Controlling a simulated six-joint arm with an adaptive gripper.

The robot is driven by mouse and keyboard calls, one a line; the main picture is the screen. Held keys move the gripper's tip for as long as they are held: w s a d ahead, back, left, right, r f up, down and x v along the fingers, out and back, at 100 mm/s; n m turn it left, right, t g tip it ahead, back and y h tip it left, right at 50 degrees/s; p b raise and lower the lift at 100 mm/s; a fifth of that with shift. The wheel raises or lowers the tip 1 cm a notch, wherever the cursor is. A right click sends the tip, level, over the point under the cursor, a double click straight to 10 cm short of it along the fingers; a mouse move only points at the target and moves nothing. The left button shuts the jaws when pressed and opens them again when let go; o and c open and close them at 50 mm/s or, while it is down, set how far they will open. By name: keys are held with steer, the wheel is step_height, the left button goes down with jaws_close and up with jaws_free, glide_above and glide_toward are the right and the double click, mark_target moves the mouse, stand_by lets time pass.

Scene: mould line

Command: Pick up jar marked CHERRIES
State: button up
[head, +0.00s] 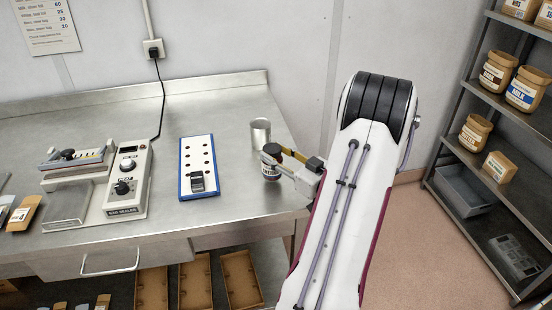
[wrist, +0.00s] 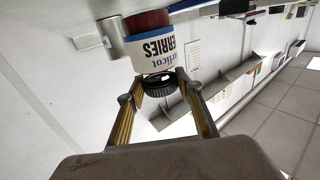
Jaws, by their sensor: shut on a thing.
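The jar (head: 270,166) has a white and blue label, a dark lid and red contents. In the wrist view the jar (wrist: 152,48) appears upside down, and its label reads partly "ERRIES"; the start of the word is cut off. My gripper (head: 276,151) reaches in from the right at the bench's right end. In the wrist view the fingers of my gripper (wrist: 156,86) are closed around the jar's dark lid end. I cannot tell whether the jar's base touches the bench.
A metal cup (head: 260,131) stands just behind the jar on the steel bench (head: 232,209). A blue-edged panel (head: 198,160) with a black switch lies to the left, and a bag sealer (head: 123,185) beyond it. A shelf rack (head: 460,99) with labelled containers stands at right.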

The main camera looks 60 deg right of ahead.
steer(key=shift+r, duration=4.05)
